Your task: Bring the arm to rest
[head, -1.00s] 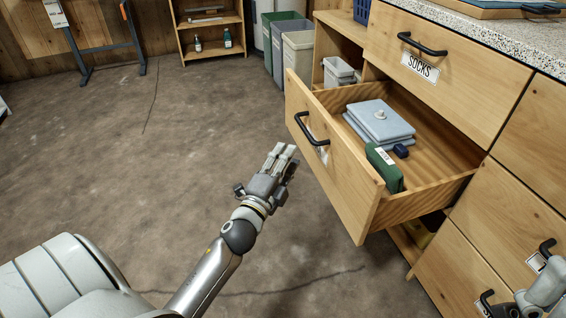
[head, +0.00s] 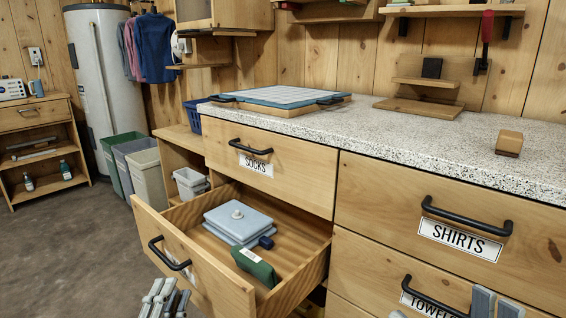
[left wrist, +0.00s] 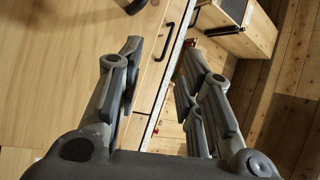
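My left gripper (head: 165,298) shows at the bottom edge of the head view, in front of the open drawer and apart from its handle. In the left wrist view its fingers (left wrist: 160,62) stand apart with nothing between them. My right gripper (head: 496,304) only just shows at the bottom right, in front of the towels drawer (head: 375,285). Most of it is cut off by the picture edge, so its opening is unclear.
The open drawer (head: 205,279) juts out below the socks drawer (head: 290,179). It holds folded grey-blue cloth (head: 238,220), a green item (head: 257,267) and a small dark blue item (head: 266,242). The speckled counter (head: 410,139) lies above. Floor (head: 80,240) at left is clear.

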